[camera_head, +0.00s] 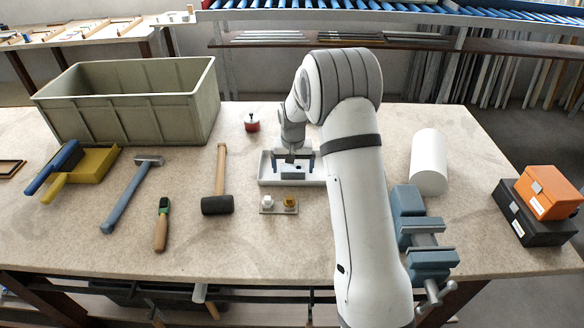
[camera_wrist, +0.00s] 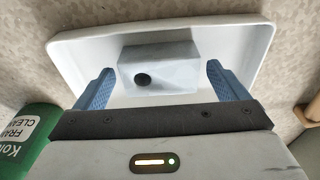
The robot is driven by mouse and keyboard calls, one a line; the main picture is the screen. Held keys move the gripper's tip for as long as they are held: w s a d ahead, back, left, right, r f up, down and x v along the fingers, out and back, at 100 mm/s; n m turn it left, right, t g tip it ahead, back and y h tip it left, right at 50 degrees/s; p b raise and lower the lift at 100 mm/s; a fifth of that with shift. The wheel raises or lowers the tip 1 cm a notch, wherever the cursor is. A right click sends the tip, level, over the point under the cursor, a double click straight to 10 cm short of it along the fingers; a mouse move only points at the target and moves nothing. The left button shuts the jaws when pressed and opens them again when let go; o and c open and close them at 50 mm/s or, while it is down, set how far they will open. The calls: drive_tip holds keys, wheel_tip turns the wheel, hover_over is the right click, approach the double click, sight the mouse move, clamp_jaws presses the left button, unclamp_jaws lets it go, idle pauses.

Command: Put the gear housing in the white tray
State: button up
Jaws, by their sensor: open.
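The white tray (camera_head: 262,178) lies on the workbench in the head view, partly hidden by my arm. It fills the upper part of the wrist view (camera_wrist: 75,43). The gear housing appears to be the pale grey-blue block (camera_wrist: 158,68) with a dark round hole, which rests on the tray floor. It also shows in the head view (camera_head: 293,176). My gripper (camera_wrist: 160,80) is open, with one blue finger on each side of the block and visible gaps to it. In the head view my gripper (camera_head: 292,158) points down over the tray.
A rubber mallet (camera_head: 217,205) lies left of the tray, and a small plate with two fittings (camera_head: 279,204) lies in front. A red-based object (camera_head: 252,123) stands behind left. A green labelled container (camera_wrist: 22,140) is close beside the tray. A vise (camera_head: 420,232) and white cylinder (camera_head: 429,162) are right.

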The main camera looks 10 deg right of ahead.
sight(293, 175)
wheel_tip(293, 175, up, 11)
drive_tip(key=s+b, duration=0.1)
drive_tip(key=s, duration=0.1)
drive_tip(key=s+r, duration=0.4)
drive_tip(key=s, duration=0.3)
drive_tip(key=s+r, duration=0.5)
drive_tip(key=s, duration=0.2)
drive_tip(key=s+f+n+t, duration=0.1)
drive_tip(key=s+n, duration=0.1)
drive_tip(key=s, duration=1.8)
drive_tip(key=shift+d+f+t, duration=0.25)
drive_tip(key=shift+d+t, duration=0.05)
drive_tip(key=shift+d, duration=0.05)
